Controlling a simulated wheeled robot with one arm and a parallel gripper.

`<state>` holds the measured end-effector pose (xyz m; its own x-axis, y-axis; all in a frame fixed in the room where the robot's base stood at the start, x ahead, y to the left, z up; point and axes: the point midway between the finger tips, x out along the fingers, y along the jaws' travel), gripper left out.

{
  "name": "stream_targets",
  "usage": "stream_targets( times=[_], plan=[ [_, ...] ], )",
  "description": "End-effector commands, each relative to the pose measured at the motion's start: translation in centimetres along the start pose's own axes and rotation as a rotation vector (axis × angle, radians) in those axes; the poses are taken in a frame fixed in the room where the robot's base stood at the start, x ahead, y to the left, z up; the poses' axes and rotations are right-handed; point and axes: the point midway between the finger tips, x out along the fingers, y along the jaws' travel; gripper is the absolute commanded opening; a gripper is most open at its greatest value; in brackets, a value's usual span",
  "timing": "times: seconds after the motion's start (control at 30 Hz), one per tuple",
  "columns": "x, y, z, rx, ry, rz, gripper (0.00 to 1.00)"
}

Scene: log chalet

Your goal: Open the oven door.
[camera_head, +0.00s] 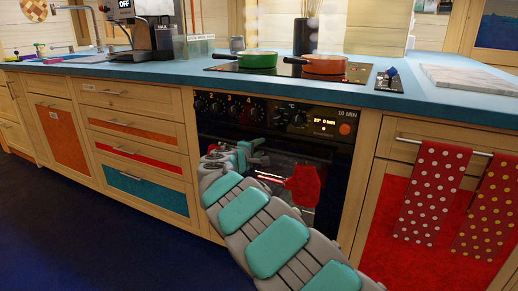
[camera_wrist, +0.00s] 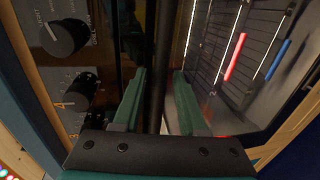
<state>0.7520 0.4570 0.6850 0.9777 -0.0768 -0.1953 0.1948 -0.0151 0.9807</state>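The oven (camera_head: 275,125) is built into the wooden counter front, with a dark glass door (camera_head: 268,172) below a black knob panel. The door looks shut in the head view. My gripper (camera_head: 250,150) is at the upper left of the door, in front of its top edge. In the wrist view, a dark bar, which looks like the door handle (camera_wrist: 162,55), passes between the two green fingers of my gripper (camera_wrist: 160,88). The fingers stand apart on either side of it, with small gaps seeming to show. Racks (camera_wrist: 250,60) show through the door glass.
Dotted towels (camera_head: 432,195) hang on the cabinet to the right. Green (camera_head: 258,60) and orange (camera_head: 323,65) pans stand on the cooktop. The dark blue floor at the left is clear.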

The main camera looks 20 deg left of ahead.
Motion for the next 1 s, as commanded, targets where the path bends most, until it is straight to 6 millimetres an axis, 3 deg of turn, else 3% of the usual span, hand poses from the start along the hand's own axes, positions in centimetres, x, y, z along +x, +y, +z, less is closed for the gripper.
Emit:
stream_targets(
  times=[0.07, 0.33, 1.0],
  plan=[
    [-0.01, 0.00, 0.00, 0.000, 0.000, 0.000, 0.32],
    [-0.02, -0.02, -0.01, 0.000, 0.000, 0.000, 0.01],
    [-0.02, -0.08, -0.01, 0.000, 0.000, -0.001, 0.00]
  ],
)
